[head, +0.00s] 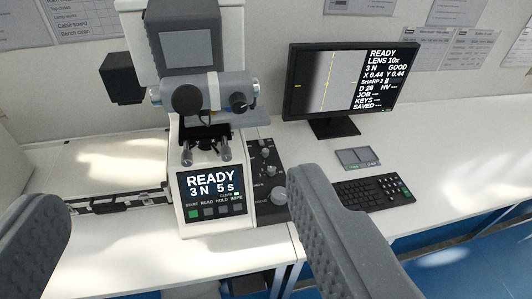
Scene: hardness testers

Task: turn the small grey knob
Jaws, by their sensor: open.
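The hardness tester (191,45) stands on the white bench left of centre, its front screen reading READY, 3 N, 5 s. A dark side panel (268,215) on its right carries several grey knobs: a larger one (279,196) low down and smaller ones above, including a small grey knob (270,170) and another (264,153). I cannot tell which of these the task names. My gripper (178,192) is open and empty, its two grey fingers wide apart in the foreground. The right finger hides part of the panel's lower right side. Neither finger visibly holds a knob.
A monitor (345,80) stands behind and to the right. Bare bench shows at the front left and far right.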

